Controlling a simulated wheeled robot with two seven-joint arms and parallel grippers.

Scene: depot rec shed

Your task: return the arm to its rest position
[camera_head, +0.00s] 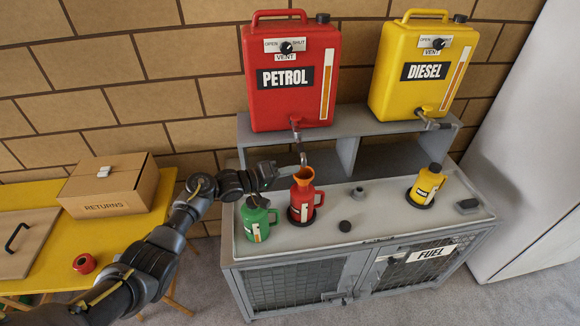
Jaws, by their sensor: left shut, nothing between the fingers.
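My left arm comes in from the lower left. Its gripper (284,171) is shut and empty, over the back left of the grey fuel cabinet, above the green jug (256,222). My right gripper is out of view.
A red petrol can (290,100) and a yellow diesel can (405,95) stand on the cabinet's raised shelf. A yellow jug (427,186) stands on the cabinet top (375,222). A yellow table (130,235) at left holds a returns box (108,186) and red roll (84,263).

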